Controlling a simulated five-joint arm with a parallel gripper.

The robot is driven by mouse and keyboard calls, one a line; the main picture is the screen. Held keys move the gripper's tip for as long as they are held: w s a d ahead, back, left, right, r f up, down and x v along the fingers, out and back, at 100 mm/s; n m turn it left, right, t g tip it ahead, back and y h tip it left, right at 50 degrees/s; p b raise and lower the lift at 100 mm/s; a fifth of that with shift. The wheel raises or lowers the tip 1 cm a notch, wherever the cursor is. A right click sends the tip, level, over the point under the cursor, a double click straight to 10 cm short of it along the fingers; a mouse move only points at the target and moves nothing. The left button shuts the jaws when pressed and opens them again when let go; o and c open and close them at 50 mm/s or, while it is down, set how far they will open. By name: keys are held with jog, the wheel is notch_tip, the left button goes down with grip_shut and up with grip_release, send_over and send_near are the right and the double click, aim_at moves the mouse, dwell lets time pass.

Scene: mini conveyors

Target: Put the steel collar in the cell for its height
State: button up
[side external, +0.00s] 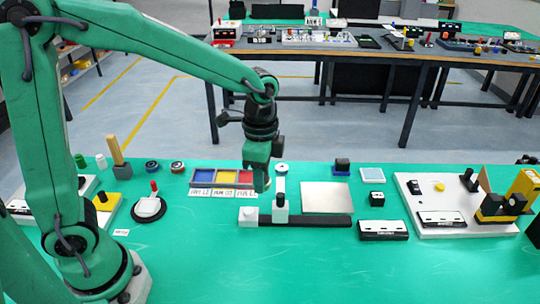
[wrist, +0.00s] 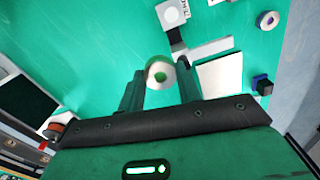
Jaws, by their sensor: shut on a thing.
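My gripper (side external: 262,183) hangs at the right end of the tray, just left of the gauge. In the wrist view my gripper (wrist: 160,78) is shut on the steel collar (wrist: 153,69), a pale ring with green showing through its hole. The collar cannot be made out in the side view. The tray has a blue cell (side external: 202,178), a yellow cell (side external: 227,178) and a red cell (side external: 246,177) in a row. Each has a white label in front, too small to read surely. My gripper partly covers the red cell's right side.
A gauge with a pale upright (side external: 280,207) stands on a dark rail (side external: 318,221) close to my gripper. Two small rings (side external: 152,166) (side external: 177,167) lie left of the tray.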

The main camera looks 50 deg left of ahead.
jog(key=w+a+r+n, duration=0.3)
jog(key=w+a+n, duration=0.1)
jog(key=a+n, duration=0.5)
jog(key=shift+w+a+n, duration=0.2)
jog(key=shift+w+n, duration=0.2)
jog(key=shift+n, duration=0.5)
jog(key=s+a+f+n, duration=0.5)
jog(key=a+n, duration=0.1)
jog(key=n, duration=0.3)
jog(key=shift+s+f, duration=0.2)
jog(key=shift+f, duration=0.1)
jog(key=shift+a, duration=0.1)
jog(key=a+f, duration=0.2)
jog(key=a, duration=0.1)
jog(key=a+f, duration=0.2)
jog(key=a, duration=0.2)
jog(key=w+a+f, duration=0.1)
jog(key=a+f, duration=0.2)
jog(key=a, duration=0.1)
jog(key=shift+a, duration=0.25)
jog(key=shift+f, duration=2)
